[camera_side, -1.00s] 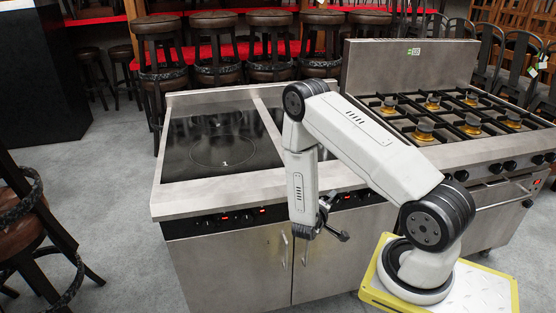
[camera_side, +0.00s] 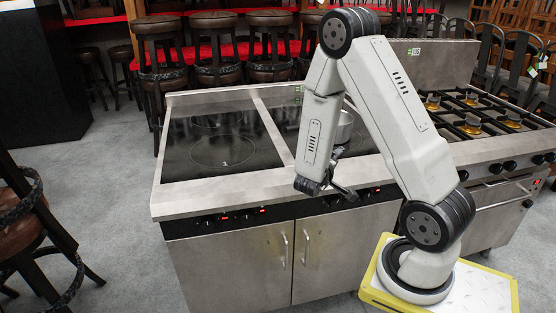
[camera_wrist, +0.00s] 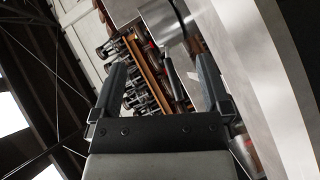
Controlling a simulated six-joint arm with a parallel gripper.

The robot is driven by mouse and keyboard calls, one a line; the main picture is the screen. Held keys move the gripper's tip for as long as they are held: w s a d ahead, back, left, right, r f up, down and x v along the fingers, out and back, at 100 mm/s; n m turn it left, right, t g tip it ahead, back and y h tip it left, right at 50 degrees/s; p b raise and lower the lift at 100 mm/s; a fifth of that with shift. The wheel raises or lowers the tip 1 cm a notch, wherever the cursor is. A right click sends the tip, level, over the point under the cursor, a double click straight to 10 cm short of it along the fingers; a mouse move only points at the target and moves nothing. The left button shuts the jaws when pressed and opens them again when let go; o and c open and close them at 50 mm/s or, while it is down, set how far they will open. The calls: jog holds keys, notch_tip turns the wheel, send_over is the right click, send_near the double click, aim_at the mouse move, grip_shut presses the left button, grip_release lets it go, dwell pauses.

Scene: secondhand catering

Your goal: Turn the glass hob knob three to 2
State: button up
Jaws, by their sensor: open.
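The glass hob (camera_side: 222,150) has a black glass top set in a steel counter. Its black front control strip (camera_side: 228,216) carries small dark knobs and red displays. The left-hand knobs (camera_side: 210,220) show clear of my arm. Which one is knob three, and its setting, are too small to tell. My gripper (camera_side: 346,191) hangs in front of the strip's right part and partly hides the knobs there. In the wrist view my gripper (camera_wrist: 160,78) is open, with nothing between its two dark fingers. No knob is recognisable there.
A metal pot (camera_side: 345,126) stands on the hob's right glass zone, behind my arm. A gas range (camera_side: 480,115) with its own front knobs stands at the right. Cabinet doors with vertical handles (camera_side: 285,250) lie below the strip.

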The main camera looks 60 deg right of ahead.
aim_at(335, 204)
jog(key=s+d+n+t+y, duration=0.25)
jog(key=s+n+t, duration=0.4)
jog(key=t, duration=0.55)
notch_tip(335, 204, down, 21)
jog(key=w, duration=0.1)
jog(key=shift+n, duration=0.35)
jog(key=shift+d+r+h, duration=0.1)
jog(key=shift+d+h, duration=0.05)
jog(key=shift+h, duration=0.1)
jog(key=shift+x, duration=3.85)
